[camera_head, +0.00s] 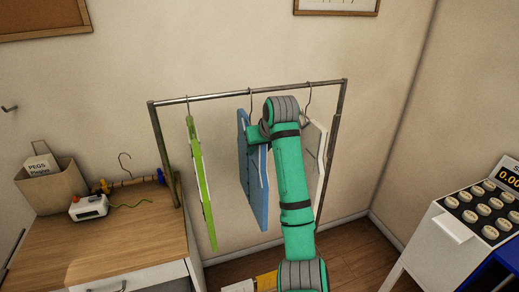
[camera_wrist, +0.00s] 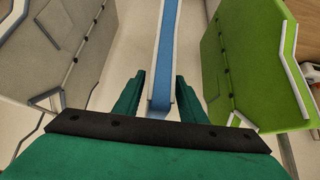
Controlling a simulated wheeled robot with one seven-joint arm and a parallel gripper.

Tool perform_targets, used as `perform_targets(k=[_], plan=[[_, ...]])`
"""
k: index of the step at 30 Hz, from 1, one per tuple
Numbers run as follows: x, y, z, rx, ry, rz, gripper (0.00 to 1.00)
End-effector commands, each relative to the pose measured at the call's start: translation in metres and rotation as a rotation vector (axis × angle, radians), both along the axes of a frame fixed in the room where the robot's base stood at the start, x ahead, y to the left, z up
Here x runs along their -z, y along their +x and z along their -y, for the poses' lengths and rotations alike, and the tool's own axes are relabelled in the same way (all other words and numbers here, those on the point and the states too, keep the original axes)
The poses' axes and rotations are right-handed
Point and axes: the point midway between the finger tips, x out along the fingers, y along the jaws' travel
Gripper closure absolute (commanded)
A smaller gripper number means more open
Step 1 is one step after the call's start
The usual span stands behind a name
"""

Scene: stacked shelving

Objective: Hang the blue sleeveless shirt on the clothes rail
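The blue sleeveless shirt (camera_head: 250,190) is a flat panel with pale edges, seen nearly edge-on in the middle of the clothes rail (camera_head: 205,97). Its hanger hook (camera_head: 251,97) is at the rail bar and appears to be over it. In the wrist view the shirt (camera_wrist: 163,50) runs as a narrow strip between the two fingers. My gripper (camera_wrist: 160,90) straddles the strip with narrow gaps on both sides, so it looks open.
A green garment (camera_head: 201,185) hangs left of the blue shirt and a white one (camera_head: 318,150) right, partly behind my arm. A wooden dresser (camera_head: 130,235) with a basket (camera_head: 55,190) and a loose hanger (camera_head: 125,165) stands left. A white unit with round buttons (camera_head: 470,215) stands right.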

Motion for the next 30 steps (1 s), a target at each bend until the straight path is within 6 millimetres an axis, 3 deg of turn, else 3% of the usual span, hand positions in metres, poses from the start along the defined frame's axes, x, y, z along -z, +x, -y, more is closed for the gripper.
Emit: perform_targets(k=[30], plan=[[-0.041,-0.03,0.01,0.0,0.001,0.002,0.63]])
